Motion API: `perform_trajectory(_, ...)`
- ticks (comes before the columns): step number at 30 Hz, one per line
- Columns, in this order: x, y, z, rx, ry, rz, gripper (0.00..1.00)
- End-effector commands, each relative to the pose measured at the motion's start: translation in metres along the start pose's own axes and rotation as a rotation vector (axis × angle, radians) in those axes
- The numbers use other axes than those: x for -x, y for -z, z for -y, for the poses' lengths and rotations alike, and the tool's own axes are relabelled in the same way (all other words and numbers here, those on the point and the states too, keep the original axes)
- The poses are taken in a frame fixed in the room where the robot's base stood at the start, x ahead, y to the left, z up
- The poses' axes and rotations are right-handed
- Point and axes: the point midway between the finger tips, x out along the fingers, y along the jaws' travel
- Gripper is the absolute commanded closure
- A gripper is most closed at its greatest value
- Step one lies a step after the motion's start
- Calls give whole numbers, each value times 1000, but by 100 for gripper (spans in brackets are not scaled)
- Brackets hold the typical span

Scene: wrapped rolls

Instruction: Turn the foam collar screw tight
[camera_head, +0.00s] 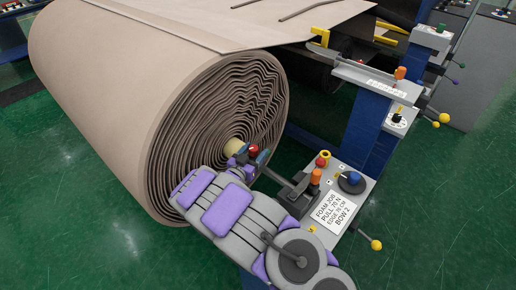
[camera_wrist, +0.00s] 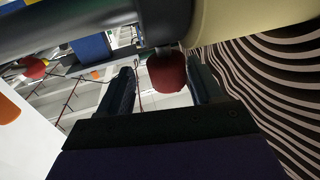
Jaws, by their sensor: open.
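The foam roll (camera_head: 262,100) is a big brown roll, its spiral end facing me. A cream core or collar (camera_head: 234,146) sticks out of its centre and shows large at the top right of the wrist view (camera_wrist: 235,18). The collar screw appears as a red knob (camera_head: 253,149) beside it. In the wrist view the red knob (camera_wrist: 167,72) hangs below a dark bar, between the fingertips. My gripper (camera_head: 253,157) is open around the knob, with a clear gap on the left finger's side and a narrower one on the right. My arm hides the roll's lower edge.
A grey panel (camera_head: 348,222) with a paper label, orange, red and blue knobs stands right of my arm. A dark bar (camera_head: 277,176) runs from the core towards it. A blue post (camera_head: 372,120) rises behind. Green floor (camera_head: 430,225) is open at the right.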

Motion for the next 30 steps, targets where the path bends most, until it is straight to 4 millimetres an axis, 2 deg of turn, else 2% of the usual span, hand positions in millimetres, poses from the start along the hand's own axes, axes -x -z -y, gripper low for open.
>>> perform_trajectory(3,-15,-2,4,-2,1,-1,35)
perform_trajectory(9,-31,-2,3,0,1,0,35)
perform_trajectory(20,-37,1,0,-4,2,1,35)
perform_trajectory(30,-34,-1,4,1,2,0,66)
